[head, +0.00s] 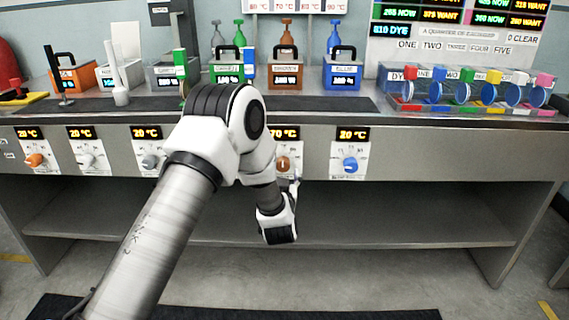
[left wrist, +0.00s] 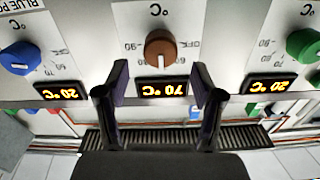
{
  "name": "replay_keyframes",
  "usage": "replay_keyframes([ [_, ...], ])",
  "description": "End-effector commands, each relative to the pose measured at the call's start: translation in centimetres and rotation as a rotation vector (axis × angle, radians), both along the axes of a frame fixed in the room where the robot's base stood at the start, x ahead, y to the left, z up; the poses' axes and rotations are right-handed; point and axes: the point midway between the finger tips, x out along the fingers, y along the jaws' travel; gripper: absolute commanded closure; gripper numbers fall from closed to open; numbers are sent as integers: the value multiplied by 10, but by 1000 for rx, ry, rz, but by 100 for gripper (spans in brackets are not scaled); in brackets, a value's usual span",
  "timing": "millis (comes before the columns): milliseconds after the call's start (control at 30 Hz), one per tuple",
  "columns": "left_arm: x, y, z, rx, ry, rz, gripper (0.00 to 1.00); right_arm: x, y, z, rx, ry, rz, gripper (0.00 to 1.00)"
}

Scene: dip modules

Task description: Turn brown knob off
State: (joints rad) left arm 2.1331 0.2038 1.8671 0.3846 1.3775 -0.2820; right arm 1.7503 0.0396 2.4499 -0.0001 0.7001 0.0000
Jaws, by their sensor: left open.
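The brown knob (head: 283,163) is on the front panel below a lit display (head: 286,133) reading 70 °C, partly behind my left arm. In the left wrist view, which is upside down, the brown knob (left wrist: 160,47) shows whole. Its white pointer line faces the display (left wrist: 161,88), also reading 70 °C. My left gripper (left wrist: 160,85) is open and empty, with its two dark fingers apart. In that picture the knob lies above and between the fingertips, and nothing touches it. In the head view my wrist is just below the knob and the fingers are mostly hidden. My right gripper is not in view.
A blue knob (head: 350,164) is to the right. A green knob (left wrist: 303,44) shows in the left wrist view. White, grey and orange knobs (head: 35,160) are farther left, with 20 °C displays. Coloured containers stand on the counter above. The lower shelf (head: 400,225) is empty.

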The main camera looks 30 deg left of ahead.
Motion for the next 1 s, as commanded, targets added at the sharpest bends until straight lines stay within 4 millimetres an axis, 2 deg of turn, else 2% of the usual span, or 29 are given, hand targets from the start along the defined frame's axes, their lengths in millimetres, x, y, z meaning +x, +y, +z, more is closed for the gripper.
replay_keyframes([
  [200,36,22,-3,0,-1,0,33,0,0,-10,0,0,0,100],
  [300,46,28,-3,-1,2,-2,33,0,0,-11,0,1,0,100],
  [567,50,30,-2,-1,5,-3,33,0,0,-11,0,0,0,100],
  [600,50,30,-2,-1,5,-3,40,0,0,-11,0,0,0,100],
  [733,50,30,-2,-2,5,-3,86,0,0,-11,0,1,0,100],
  [767,50,30,-2,-2,5,-3,93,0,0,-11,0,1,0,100],
  [1000,50,30,-2,-5,2,-3,93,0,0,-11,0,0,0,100],
])
